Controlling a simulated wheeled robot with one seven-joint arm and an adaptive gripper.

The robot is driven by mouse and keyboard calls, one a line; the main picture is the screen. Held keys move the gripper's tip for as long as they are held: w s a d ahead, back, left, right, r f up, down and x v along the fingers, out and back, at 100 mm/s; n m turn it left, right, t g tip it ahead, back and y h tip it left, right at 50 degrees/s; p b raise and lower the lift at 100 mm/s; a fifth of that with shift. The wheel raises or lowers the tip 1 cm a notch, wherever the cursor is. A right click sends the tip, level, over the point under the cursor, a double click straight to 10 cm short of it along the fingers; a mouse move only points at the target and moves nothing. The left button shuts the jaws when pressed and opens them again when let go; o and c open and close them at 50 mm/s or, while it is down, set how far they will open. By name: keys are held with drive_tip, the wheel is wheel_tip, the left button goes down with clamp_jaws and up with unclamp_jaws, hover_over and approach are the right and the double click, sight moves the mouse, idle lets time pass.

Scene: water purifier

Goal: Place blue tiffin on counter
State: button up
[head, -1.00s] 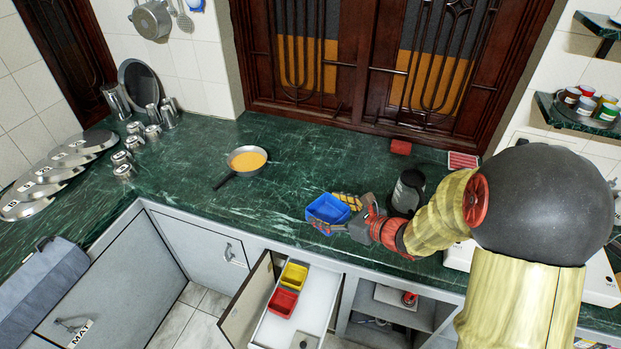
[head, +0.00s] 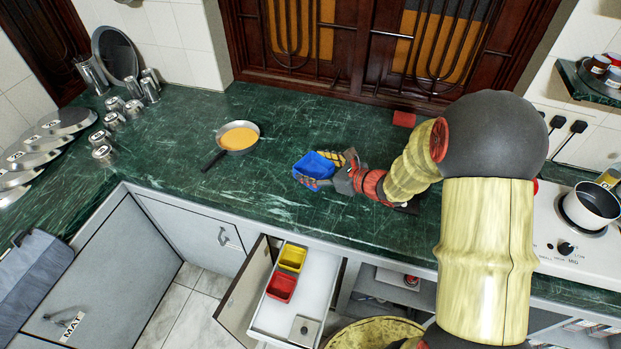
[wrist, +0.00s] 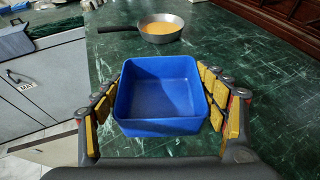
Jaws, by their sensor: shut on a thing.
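The blue tiffin (head: 318,165) is an open, empty square box. In the wrist view the tiffin (wrist: 160,92) sits upright between the two yellow-padded fingers of my gripper (wrist: 160,108), one on each side. The counter (wrist: 262,100) shows around and beyond it. I cannot tell whether the tiffin's base touches the counter or is slightly above it.
A pan with orange content (head: 238,137) stands to the left. An open drawer holds a yellow box (head: 292,257) and a red box (head: 281,287). Steel cups (head: 115,120) and plates are far left. A stove (head: 565,235) is at right. Counter between pan and tiffin is clear.

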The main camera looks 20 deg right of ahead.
sight(311, 168)
drive_tip(key=w+f, duration=0.1)
drive_tip(key=w+f+b, duration=0.1)
drive_tip(key=f, duration=0.1)
drive_tip(key=w+f, duration=0.2)
drive_tip(key=shift+d+f+b, duration=0.1)
drive_tip(key=shift+f+b, duration=0.1)
drive_tip(key=shift+b, duration=0.15)
drive_tip(key=shift+w+f+b, duration=0.1)
drive_tip(key=shift+f+b, duration=0.65)
drive_tip(key=shift+f, duration=0.8)
drive_tip(key=shift+f, duration=0.1)
drive_tip(key=o, duration=0.7)
drive_tip(key=shift+f, duration=0.1)
drive_tip(key=o, duration=0.4)
drive_tip(key=shift+o, duration=0.5)
